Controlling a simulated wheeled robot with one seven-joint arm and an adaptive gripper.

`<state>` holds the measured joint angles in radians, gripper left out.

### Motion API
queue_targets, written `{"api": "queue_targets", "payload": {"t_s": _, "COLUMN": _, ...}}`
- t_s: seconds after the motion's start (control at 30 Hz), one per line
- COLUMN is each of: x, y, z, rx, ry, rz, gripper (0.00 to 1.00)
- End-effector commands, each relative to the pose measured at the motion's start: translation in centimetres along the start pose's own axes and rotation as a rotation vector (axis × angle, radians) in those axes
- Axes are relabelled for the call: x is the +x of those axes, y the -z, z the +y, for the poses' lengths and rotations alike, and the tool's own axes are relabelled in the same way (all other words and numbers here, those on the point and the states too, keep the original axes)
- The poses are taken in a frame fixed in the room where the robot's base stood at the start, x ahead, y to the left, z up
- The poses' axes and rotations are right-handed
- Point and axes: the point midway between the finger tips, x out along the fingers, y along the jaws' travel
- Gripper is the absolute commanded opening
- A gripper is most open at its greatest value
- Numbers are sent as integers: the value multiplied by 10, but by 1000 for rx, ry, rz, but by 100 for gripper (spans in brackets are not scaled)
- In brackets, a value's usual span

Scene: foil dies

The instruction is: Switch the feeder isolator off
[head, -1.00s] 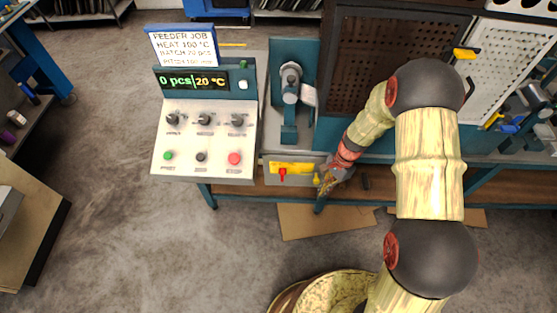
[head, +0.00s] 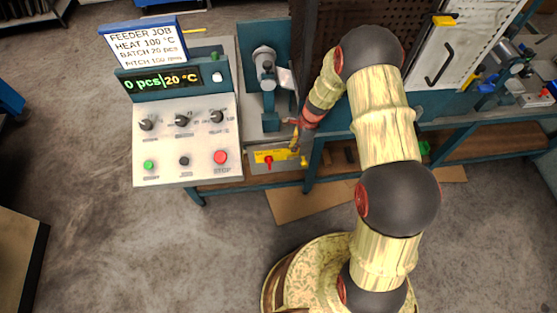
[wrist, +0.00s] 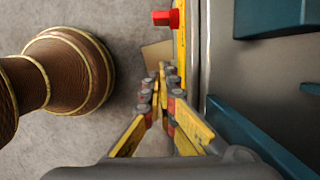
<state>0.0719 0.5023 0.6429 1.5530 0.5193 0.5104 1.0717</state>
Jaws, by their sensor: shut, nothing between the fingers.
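The feeder isolator is a red handle (head: 268,162) on a yellow plate (head: 259,156), on the front of the bench below the feeder. In the head view the handle points downward. In the wrist view the red handle (wrist: 164,18) stands out from the yellow strip (wrist: 181,45) at the top. My gripper (head: 296,148) is just right of the handle in the head view, by the plate's right end. In the wrist view my gripper (wrist: 160,82) is shut and empty, below the handle and apart from it. Whether its fingers touch the plate I cannot tell.
The control console (head: 188,140) stands left of the isolator, with knobs, buttons and a display (head: 160,83) reading 0 pcs and 20 °C. A teal feeder press (head: 266,75) stands behind. Cardboard (head: 300,203) lies on the floor below. Open floor lies in front.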

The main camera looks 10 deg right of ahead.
Motion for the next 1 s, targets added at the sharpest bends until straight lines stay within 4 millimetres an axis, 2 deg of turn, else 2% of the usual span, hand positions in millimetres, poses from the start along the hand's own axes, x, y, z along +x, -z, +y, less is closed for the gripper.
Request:
{"api": "queue_targets", "payload": {"t_s": 0.17, "x": 2, "y": 0, "z": 0, "rx": -1, "ry": -1, "rz": 0, "gripper": 0}}
{"api": "queue_targets", "payload": {"t_s": 0.27, "x": 11, "y": 0, "z": 0, "rx": -2, "ry": -1, "rz": 0, "gripper": 0}}
{"api": "queue_targets", "payload": {"t_s": 0.77, "x": 104, "y": 0, "z": 1, "rx": -2, "ry": -2, "rz": 0, "gripper": 0}}
{"api": "queue_targets", "payload": {"t_s": 0.9, "x": 107, "y": -21, "z": 0, "rx": -6, "ry": 1, "rz": 0, "gripper": 0}}
{"api": "queue_targets", "payload": {"t_s": 1.0, "x": 109, "y": -30, "z": 0, "rx": -4, "ry": 0, "rz": 1, "gripper": 0}}
